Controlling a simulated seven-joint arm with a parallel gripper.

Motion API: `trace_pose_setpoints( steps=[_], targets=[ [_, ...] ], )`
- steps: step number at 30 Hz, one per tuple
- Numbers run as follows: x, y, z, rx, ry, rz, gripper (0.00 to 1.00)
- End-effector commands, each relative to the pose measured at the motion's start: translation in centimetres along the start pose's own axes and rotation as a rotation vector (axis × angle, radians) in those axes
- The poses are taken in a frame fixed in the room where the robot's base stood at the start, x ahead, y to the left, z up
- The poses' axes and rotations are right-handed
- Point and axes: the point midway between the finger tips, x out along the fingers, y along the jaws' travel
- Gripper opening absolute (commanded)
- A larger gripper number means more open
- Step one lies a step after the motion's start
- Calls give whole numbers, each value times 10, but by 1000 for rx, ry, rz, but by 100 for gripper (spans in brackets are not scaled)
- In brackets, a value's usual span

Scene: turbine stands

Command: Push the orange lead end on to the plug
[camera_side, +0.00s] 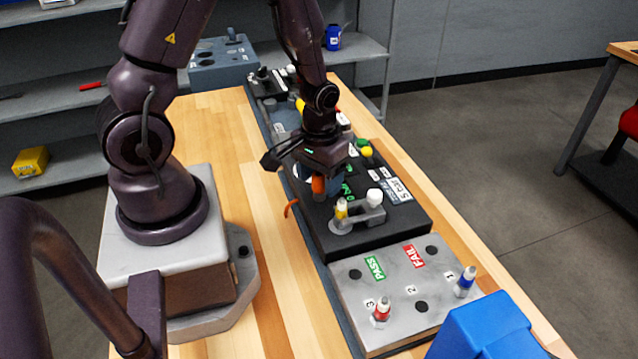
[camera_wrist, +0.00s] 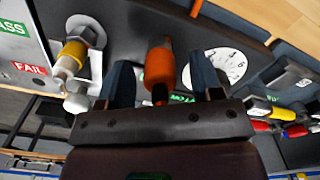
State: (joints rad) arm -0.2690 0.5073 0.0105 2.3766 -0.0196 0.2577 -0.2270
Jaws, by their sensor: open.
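The orange lead end (camera_side: 318,185) is on the black stand, below my gripper (camera_side: 318,176). In the wrist view the orange lead end (camera_wrist: 158,70) is between the two dark fingers of my gripper (camera_wrist: 162,82), with a gap on each side. The fingers are apart and hold nothing. A piece of orange cable (camera_side: 290,208) hangs over the stand's left edge in the side view. I cannot make out the plug, or whether the lead end is seated on anything; my gripper hides that area.
A yellow-and-white fitting (camera_side: 341,210) and a white knob (camera_side: 374,197) stand close in front. A round dial (camera_wrist: 218,66) is beside the right finger. A grey PASS/FAIL plate (camera_side: 400,285) holds a red and a blue piece. A blue block (camera_side: 485,330) is at the front.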

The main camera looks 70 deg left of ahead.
Motion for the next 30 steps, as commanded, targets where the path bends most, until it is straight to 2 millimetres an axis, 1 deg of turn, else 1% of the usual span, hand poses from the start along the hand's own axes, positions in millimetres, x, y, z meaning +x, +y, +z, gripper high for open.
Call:
trace_pose_setpoints(
  steps=[5,8,9,11,12,13,19,30],
  targets=[
    [0,0,0,0,0,0,60],
    [0,0,0,0,0,0,39],
    [0,0,0,0,0,0,30],
    [0,0,0,0,0,0,16],
    [0,0,0,0,0,0,7],
    [0,0,0,0,0,0,0],
    [-1,0,0,0,0,0,0],
    [-10,0,0,0,1,0,0]
  ],
)
